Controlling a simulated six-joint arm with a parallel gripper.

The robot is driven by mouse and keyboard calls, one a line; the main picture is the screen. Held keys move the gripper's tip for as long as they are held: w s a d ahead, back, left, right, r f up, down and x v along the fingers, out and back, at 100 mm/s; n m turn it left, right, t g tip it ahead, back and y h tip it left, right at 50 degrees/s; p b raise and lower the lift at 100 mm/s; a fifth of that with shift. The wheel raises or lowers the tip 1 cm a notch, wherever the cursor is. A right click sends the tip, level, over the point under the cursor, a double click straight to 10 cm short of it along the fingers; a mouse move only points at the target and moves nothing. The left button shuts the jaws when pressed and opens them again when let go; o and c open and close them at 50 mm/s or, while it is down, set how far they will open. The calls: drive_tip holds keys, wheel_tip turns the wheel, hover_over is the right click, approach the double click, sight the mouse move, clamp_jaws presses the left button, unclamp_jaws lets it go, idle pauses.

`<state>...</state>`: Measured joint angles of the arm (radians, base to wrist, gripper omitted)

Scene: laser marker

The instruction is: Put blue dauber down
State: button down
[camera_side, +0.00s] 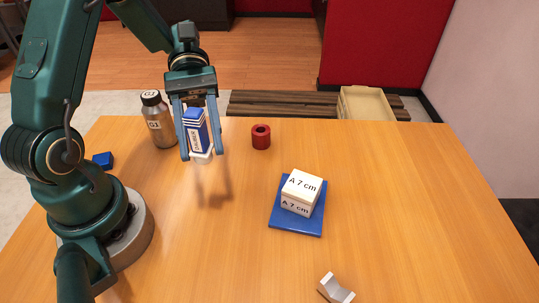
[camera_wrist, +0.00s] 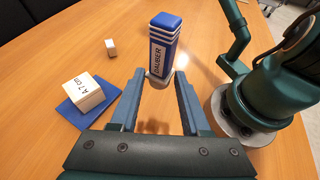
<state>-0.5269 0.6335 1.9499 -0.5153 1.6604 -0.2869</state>
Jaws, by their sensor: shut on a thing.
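The blue dauber (camera_side: 195,130) is a blue and white block with a white lower end, labelled DAUBER in the wrist view (camera_wrist: 163,48). My gripper (camera_side: 199,155) is shut on it, one finger on each side. In the side view the dauber hangs upright or nearly so, above the table, with a shadow on the wood below it. In the wrist view the fingers (camera_wrist: 160,80) reach to either side of its lower end. Parts of its sides are hidden behind the fingers.
A metal bottle (camera_side: 158,120) stands just left of my gripper. A red ring-shaped piece (camera_side: 261,138) stands to the right. A cream block marked A 7 cm (camera_side: 302,190) sits on a blue plate (camera_side: 284,221). The table's right side is clear.

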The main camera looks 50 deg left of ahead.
drive_tip(key=r, duration=0.2)
drive_tip(key=shift+s+r+m+g, duration=0.3)
drive_tip(key=shift+s+r+g, duration=0.05)
drive_tip(key=shift+r+g, duration=0.05)
drive_tip(key=s+a+f+m+g+y, duration=0.4)
drive_tip(key=s+f+m+g+y, duration=0.15)
drive_tip(key=m+y, duration=0.45)
drive_tip(key=w+a+m+t+y, duration=0.1)
drive_tip(key=a+m+y, duration=0.6)
drive_tip(key=m+y, duration=0.15)
drive_tip(key=w+r+m+t+y, duration=0.3)
drive_tip(key=w+m+t, duration=0.5)
drive_tip(key=w+r+m+t+y, duration=0.2)
drive_tip(key=w+m+t+y, duration=0.1)
drive_tip(key=w+m+t, duration=0.5)
drive_tip(key=shift+n, duration=0.35)
drive_tip(key=shift+s+a+f, duration=0.1)
drive_tip(key=shift+a+f, duration=0.05)
drive_tip(key=shift+f, duration=2.35)
drive_tip(key=shift+s+a+f, duration=0.15)
drive_tip(key=shift+a+f, duration=0.05)
drive_tip(key=shift+f, duration=2.25)
drive_tip(key=shift+s+a+f, duration=0.1)
drive_tip(key=shift+a+f, duration=0.05)
drive_tip(key=shift+f, duration=2.35)
drive_tip(key=shift+f, duration=0.1)
